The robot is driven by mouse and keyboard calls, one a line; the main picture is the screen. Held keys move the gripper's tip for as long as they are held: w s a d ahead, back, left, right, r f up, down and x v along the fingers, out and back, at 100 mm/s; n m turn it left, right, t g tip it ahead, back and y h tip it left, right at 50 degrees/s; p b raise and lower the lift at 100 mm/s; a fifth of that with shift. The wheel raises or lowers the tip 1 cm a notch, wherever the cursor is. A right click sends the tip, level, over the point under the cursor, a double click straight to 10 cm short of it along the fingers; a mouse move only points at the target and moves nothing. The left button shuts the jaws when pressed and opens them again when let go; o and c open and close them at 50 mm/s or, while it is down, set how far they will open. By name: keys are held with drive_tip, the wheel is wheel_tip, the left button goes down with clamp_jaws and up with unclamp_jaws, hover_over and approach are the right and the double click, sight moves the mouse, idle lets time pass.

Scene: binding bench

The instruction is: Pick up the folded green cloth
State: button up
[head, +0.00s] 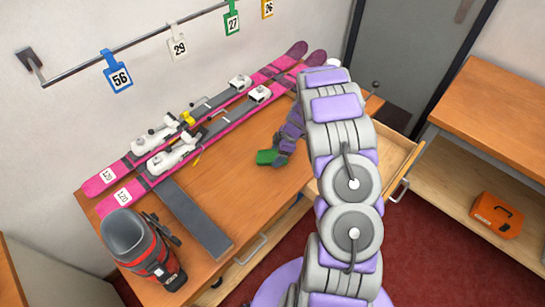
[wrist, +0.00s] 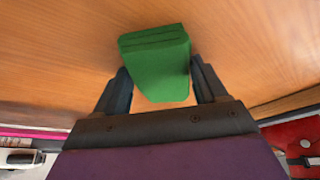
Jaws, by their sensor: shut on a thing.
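The folded green cloth (wrist: 157,60) is between the two dark fingers of my gripper (wrist: 160,88) in the wrist view. The fingers are shut on its near part, and its layered folded edge points away from my gripper. In the head view the cloth (head: 268,157) shows as a small green patch at the end of my gripper (head: 279,158), over the wooden bench top. I cannot tell whether it still touches the wood.
Two pink skis (head: 222,115) with bindings lie along the back of the bench (head: 235,205). A red and grey ski boot (head: 145,250) and a dark flat bar (head: 195,218) are at the left. An open drawer (head: 398,165) sticks out at the right. An orange case (head: 497,214) sits on a shelf.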

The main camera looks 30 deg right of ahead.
sight(272, 155)
drive_tip(key=shift+r, duration=0.9)
wheel_tip(272, 155, up, 2)
drive_tip(key=shift+s+r+p, duration=0.1)
drive_tip(key=shift+p, duration=0.45)
drive_tip(key=s+a, duration=0.1)
drive_tip(key=s, duration=0.4)
drive_tip(key=s+a, duration=0.2)
drive_tip(key=s, duration=0.3)
drive_tip(key=s+a+r+p, duration=0.1)
drive_tip(key=s+a, duration=0.1)
drive_tip(key=s, duration=0.3)
drive_tip(key=o, duration=0.5)
drive_tip(key=shift+d, duration=0.1)
drive_tip(key=c, duration=0.3)
drive_tip(key=shift+c, duration=0.2)
